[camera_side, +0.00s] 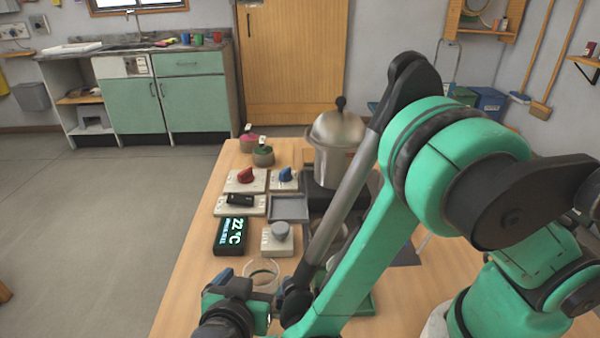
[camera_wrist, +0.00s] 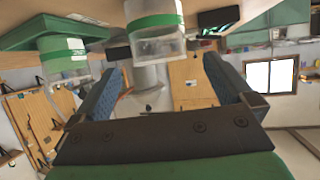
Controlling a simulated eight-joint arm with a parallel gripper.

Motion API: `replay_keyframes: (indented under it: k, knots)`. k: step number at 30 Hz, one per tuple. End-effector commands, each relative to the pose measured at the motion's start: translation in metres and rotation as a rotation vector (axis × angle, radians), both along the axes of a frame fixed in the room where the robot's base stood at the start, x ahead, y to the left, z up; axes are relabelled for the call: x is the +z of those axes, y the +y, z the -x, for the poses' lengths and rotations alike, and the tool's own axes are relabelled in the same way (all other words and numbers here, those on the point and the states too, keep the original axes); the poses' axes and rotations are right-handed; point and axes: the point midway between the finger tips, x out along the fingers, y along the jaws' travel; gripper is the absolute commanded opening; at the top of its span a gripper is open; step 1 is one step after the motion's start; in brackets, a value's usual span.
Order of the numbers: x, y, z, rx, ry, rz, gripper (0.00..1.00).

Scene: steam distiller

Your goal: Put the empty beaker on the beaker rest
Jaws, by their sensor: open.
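A clear glass beaker (camera_side: 262,272) stands on the table at the front, just beyond my gripper. In the wrist view, which looks upside down, a clear beaker with a green band (camera_wrist: 158,46) is ahead of the gap between my fingers. A second clear vessel with a green label (camera_wrist: 62,62) is at the upper left, by a green tray (camera_wrist: 30,34). My gripper (camera_wrist: 163,68) is open, with nothing between its blue fingers; it also shows low in the side view (camera_side: 240,292). I cannot tell which surface is the beaker rest. My arm hides part of the table.
A metal still (camera_side: 335,140) stands at the back. Red and blue knob units (camera_side: 245,178), a grey square tray (camera_side: 289,208), a black display reading 22 °C (camera_side: 231,236) and a grey-knob unit (camera_side: 279,238) crowd the middle. Small pots (camera_side: 263,156) stand behind. The table's left front is bare.

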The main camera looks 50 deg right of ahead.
Motion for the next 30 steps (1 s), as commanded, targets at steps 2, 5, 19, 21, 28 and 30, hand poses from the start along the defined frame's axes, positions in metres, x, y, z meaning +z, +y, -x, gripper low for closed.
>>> replay_keyframes:
  k: [2, 5, 19, 21, 28, 30]
  knots:
    - [-0.003, -0.005, -0.003, -0.006, -0.008, -0.001, 1.0]
    - [-0.01, -0.016, -0.011, -0.008, -0.006, 0.001, 1.0]
    - [-0.024, -0.04, -0.028, -0.003, -0.003, -0.001, 1.0]
    - [-0.024, -0.04, -0.028, -0.003, -0.003, -0.001, 1.0]
    - [-0.024, -0.04, -0.028, -0.002, -0.002, 0.0, 0.37]
    - [-0.024, -0.04, -0.028, -0.002, -0.002, 0.0, 0.18]
